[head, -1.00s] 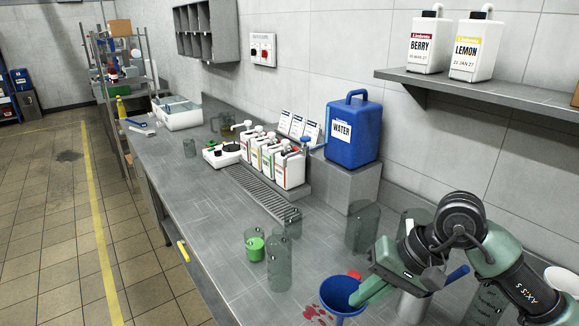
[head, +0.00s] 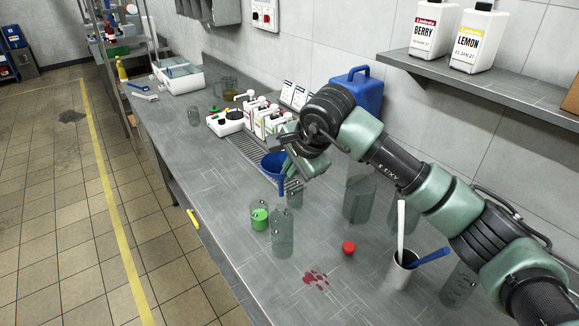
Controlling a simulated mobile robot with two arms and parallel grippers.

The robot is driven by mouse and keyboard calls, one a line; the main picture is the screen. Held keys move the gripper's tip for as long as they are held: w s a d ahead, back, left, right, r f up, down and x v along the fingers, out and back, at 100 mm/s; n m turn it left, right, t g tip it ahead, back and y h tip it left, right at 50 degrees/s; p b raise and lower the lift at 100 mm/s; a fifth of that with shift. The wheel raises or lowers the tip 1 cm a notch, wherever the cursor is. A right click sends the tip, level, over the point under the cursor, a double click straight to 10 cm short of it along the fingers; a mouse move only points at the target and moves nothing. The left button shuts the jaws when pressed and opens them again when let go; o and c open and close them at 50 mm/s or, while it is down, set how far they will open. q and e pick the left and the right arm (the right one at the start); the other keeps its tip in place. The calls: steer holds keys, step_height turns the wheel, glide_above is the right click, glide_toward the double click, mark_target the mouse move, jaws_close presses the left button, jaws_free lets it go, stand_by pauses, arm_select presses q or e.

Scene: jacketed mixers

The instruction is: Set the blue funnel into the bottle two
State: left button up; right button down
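The blue funnel (head: 273,165) is upright in the head view, its spout pointing down. My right gripper (head: 287,158) is at the funnel's right side and appears shut on its rim; the fingertips are partly hidden. The spout tip shows just above a clear, tall bottle (head: 283,238) standing on the bench. I cannot tell whether the tip is over its mouth or behind it. Its label is too small to read, so I cannot say it is bottle two. Another clear vessel (head: 295,193) stands behind, partly hidden. My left gripper is not in view.
A clear beaker of green liquid (head: 260,217) stands left of the tall bottle. A red round object (head: 348,247) and red spill (head: 315,278) lie nearer. A cup with tools (head: 399,274) and large clear jar (head: 357,198) stand right.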

step_height(320, 180, down, 9)
steer(key=b, duration=0.4)
steer(key=shift+f, duration=0.2)
steer(key=shift+s+a+b, duration=0.1)
steer(key=shift+s+b, duration=0.05)
steer(key=shift+b, duration=0.55)
stand_by(1.7)
steer(key=shift+f+b, duration=0.2)
steer(key=shift+b, duration=0.3)
steer(key=c, duration=2.1)
jaws_free()
steer(key=o, duration=0.5)
steer(key=shift+o, duration=0.3)
